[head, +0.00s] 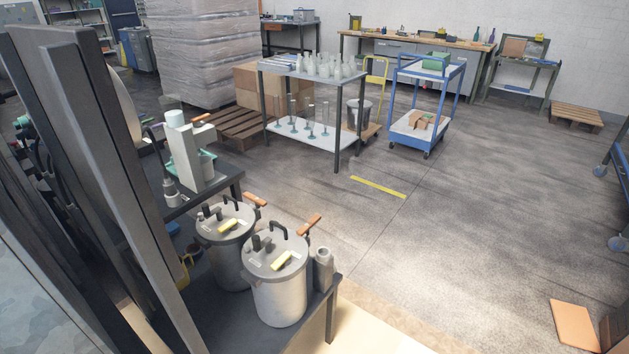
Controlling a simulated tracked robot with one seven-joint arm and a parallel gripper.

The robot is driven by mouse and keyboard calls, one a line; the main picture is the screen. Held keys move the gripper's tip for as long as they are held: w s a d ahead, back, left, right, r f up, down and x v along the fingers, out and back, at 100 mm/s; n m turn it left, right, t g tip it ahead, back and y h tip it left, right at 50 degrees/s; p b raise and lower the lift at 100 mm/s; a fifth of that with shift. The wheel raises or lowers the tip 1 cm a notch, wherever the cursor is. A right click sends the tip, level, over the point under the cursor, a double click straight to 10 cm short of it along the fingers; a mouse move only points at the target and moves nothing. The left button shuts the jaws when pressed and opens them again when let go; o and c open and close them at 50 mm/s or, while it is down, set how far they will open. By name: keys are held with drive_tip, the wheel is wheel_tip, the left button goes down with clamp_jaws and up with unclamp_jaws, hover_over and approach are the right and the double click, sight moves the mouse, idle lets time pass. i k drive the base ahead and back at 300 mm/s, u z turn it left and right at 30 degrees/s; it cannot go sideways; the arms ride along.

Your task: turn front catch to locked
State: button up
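Two grey metal pots with lids stand on a dark bench at the lower left, a nearer pot (277,292) and a farther pot (232,265) behind its left side. Each lid has a black arched handle, dark knobs and an orange-brown side lever. A yellow catch (283,261) lies on the nearer lid, and a similar yellow catch (228,226) lies on the farther lid. I cannot tell from this view whether either catch is locked, or which one is the front catch. My gripper is not in view.
A grey bottle-shaped part (323,269) stands right of the nearer pot. A white upright device (187,155) stands behind the pots. Dark posts fill the left side. A glassware table (317,140) and blue cart (413,138) stand farther back. The floor (470,215) at right is mostly clear.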

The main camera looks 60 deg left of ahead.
sight(258, 202)
drive_tip(key=z, duration=0.25)
drive_tip(key=i, duration=0.3)
drive_tip(key=u, duration=3.05)
drive_tip(key=i, duration=1)
drive_tip(key=z, duration=0.1)
drive_tip(key=k, duration=1)
